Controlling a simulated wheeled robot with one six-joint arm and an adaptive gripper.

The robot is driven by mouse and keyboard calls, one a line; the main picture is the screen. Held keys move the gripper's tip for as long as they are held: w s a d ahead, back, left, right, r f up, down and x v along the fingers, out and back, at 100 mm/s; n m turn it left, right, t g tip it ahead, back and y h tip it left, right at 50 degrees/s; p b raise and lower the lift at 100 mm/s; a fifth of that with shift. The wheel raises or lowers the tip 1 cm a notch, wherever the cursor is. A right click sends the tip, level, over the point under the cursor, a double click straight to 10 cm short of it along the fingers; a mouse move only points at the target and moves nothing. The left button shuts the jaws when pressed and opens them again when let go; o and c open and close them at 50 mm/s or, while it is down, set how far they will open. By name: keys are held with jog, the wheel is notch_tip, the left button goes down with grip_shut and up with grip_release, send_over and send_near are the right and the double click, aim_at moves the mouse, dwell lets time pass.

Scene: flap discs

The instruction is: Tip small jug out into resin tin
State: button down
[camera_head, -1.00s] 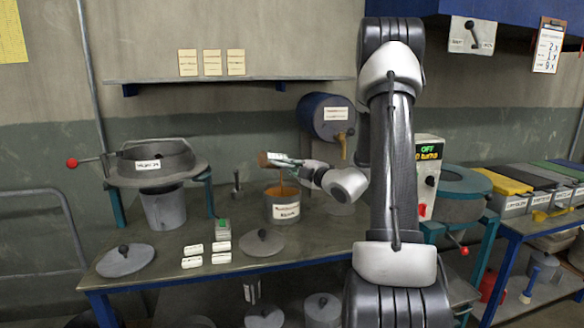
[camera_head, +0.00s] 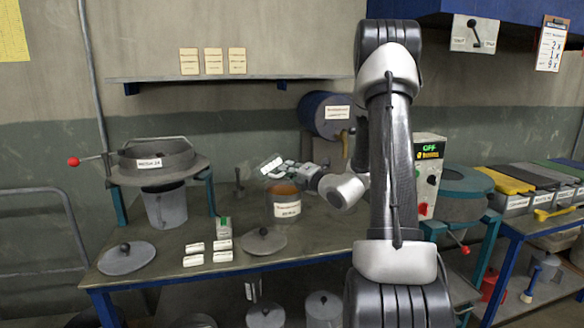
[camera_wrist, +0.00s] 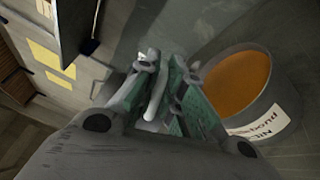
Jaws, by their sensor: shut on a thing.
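The small jug (camera_head: 267,168) is held by my gripper (camera_head: 283,169), which is shut on it above the resin tin (camera_head: 287,210). The jug looks grey and tilted, but its mouth and contents are hard to make out. The resin tin is a grey, open, labelled can standing on the bench, with orange-brown resin near its top. In the wrist view the tin (camera_wrist: 262,108) is at the right, apart from the green-padded fingers (camera_wrist: 165,95). The jug is mostly hidden there. No stream shows between jug and tin now.
A loose lid (camera_head: 264,241) lies in front of the tin, with several white labelled blocks (camera_head: 194,247) to its left. A blue drum with a tap (camera_head: 326,116) is behind. A sieve machine (camera_head: 155,162) stands left. Another lid (camera_head: 126,258) lies on the bench.

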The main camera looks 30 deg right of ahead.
jog(key=shift+a+f+n, duration=0.25)
jog(key=shift+n, duration=0.75)
jog(key=n, duration=0.5)
jog(key=shift+a+f, duration=0.2)
jog(key=n, duration=0.7)
jog(key=shift+d+r, duration=0.25)
jog(key=shift+s, duration=0.1)
